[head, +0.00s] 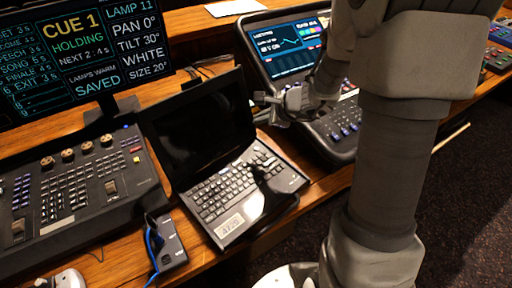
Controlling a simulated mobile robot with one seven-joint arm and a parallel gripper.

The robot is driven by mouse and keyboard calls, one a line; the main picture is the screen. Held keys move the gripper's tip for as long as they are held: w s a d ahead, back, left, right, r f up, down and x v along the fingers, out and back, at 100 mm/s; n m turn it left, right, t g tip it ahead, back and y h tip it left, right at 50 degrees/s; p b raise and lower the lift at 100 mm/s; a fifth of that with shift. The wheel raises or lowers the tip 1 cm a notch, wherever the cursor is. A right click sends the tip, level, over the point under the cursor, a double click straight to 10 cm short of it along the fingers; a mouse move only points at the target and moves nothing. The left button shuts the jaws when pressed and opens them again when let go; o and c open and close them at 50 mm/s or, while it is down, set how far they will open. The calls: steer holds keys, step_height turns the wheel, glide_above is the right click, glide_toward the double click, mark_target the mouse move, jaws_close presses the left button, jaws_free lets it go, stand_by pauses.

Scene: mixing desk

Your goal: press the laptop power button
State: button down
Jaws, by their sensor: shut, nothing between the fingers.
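The laptop (222,190) stands open on the wooden desk, its screen (200,130) black. Its keyboard faces up, and a dark shadow falls across the right part of the keys. I cannot make out the power button for certain at this size. My gripper (262,98) is beside the right edge of the laptop screen, above and behind the right end of the keyboard. It is small in view, and its fingers look shut and empty. It seems apart from the keys, though the exact gap is hard to tell.
A lighting console (75,190) stands left of the laptop. A second console with a lit screen (290,48) stands behind my gripper to the right. A small box (170,245) with a blue cable lies in front left. A large cue monitor (85,45) stands at the back left.

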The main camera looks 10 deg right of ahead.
steer(key=shift+f, duration=0.15)
steer(key=b, duration=0.7)
glide_above(256, 149)
steer(key=d, duration=0.1)
steer(key=f, duration=0.7)
steer(key=shift+s+f, duration=0.35)
steer(key=shift+s, duration=0.05)
steer(key=shift+f+b, duration=0.4)
steer(key=shift+f, duration=0.2)
stand_by(0.3)
steer(key=shift+f+b, duration=0.25)
steer(key=shift+b, duration=0.35)
steer(key=shift+f+b, duration=0.3)
steer(key=shift+b, duration=0.15)
stand_by(0.3)
stand_by(0.3)
steer(key=shift+r+p, duration=0.5)
steer(key=shift+r, duration=0.25)
